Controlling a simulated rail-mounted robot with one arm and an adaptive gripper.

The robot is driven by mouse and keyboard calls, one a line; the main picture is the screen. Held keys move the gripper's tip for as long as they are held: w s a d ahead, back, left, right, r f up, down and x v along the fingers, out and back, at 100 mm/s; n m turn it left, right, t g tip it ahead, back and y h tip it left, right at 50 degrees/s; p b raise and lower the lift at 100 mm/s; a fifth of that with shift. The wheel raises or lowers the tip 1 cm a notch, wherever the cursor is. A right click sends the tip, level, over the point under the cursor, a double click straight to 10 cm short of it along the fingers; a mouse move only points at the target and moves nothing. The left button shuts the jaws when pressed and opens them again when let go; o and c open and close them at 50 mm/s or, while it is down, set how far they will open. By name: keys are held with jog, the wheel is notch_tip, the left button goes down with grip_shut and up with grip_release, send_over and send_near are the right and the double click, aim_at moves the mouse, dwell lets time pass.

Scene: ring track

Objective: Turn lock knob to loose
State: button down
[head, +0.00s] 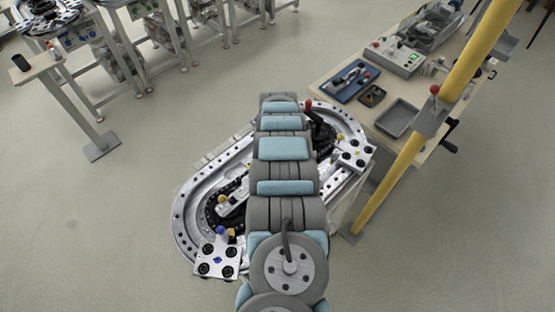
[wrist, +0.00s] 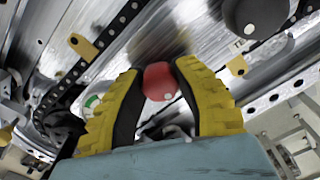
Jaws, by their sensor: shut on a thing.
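In the wrist view, my gripper (wrist: 158,85) has its two yellow ribbed fingers on either side of a red ball-shaped knob (wrist: 160,80). It is shut on this knob, with the fingertips at the ball's sides. A white round plate with a green arc (wrist: 92,101) shows partly behind the left finger. A dark round knob (wrist: 256,15) stands at the upper right, apart from the fingers. No frame shows clearly which knob is the lock knob or how it is turned. In the head view, my arm hides the gripper above the oval ring track (head: 182,218).
A red ball-topped lever (head: 309,104) stands right of my arm's far end. Carriage plates (head: 217,258) sit on the track. A workbench (head: 425,125) with a grey tray (head: 400,117) and a yellow post (head: 405,155) stand at the right.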

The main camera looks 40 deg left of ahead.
dwell(0.4)
jog(key=c, duration=0.7)
grip_release()
jog(key=shift+d+f, duration=0.1)
jog(key=shift+r, duration=6.1)
